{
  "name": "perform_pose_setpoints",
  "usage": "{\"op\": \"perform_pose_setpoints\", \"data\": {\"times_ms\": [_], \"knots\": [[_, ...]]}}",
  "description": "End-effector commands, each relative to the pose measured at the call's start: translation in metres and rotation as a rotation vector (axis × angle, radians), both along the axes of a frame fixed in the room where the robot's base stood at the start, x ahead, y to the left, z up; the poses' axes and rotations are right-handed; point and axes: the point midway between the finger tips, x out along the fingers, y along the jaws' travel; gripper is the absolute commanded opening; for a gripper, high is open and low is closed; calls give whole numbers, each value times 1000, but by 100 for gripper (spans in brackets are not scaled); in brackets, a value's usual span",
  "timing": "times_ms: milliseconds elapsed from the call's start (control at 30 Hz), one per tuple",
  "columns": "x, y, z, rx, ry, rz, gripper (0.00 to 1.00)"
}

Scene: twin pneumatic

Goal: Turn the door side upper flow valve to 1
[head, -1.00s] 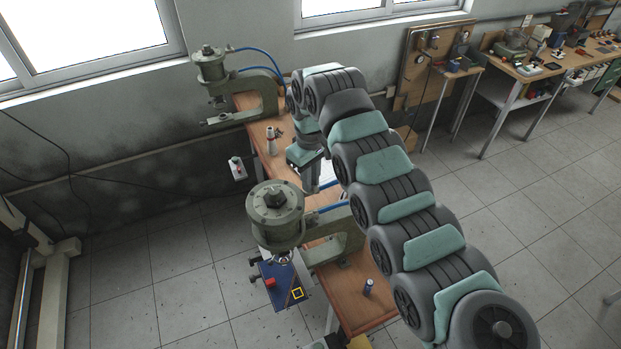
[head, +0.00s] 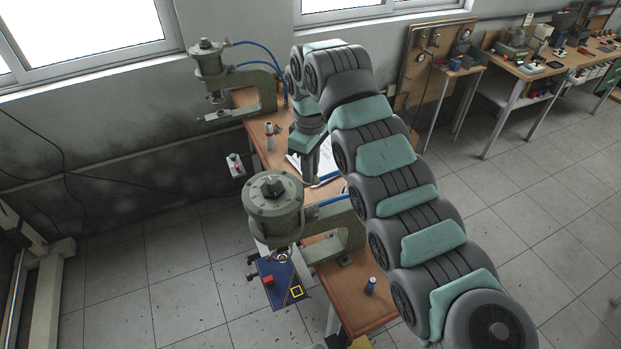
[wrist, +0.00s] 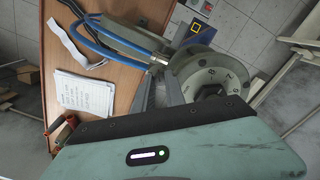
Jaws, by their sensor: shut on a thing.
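The near press (head: 273,205) stands at the table's near end, with a round green cylinder head. The wrist view shows this head (wrist: 205,68) with a numbered rim and a dark hex knob. My gripper (head: 311,181) reaches down right beside the head, where the upper blue hose (head: 329,178) comes in. In the wrist view my gripper's two grey fingers (wrist: 160,88) are close together beside the head, just below a silver hose fitting (wrist: 161,60). They are shut at the upper flow valve, which is mostly hidden between them; its setting is not readable.
A similar far press (head: 225,80) stands at the table's back end. White papers (wrist: 84,92) lie on the wooden table (wrist: 60,35). A blue plate (head: 280,282) with a red block sits under the near press.

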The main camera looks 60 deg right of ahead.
Motion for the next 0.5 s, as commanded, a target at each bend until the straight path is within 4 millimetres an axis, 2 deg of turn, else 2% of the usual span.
{"op": "perform_pose_setpoints", "data": {"times_ms": [33, 500], "knots": [[1, 0, -6, -3, -1, 42, 0], [0, 0, -3, -1, 2, 487, 0]]}}
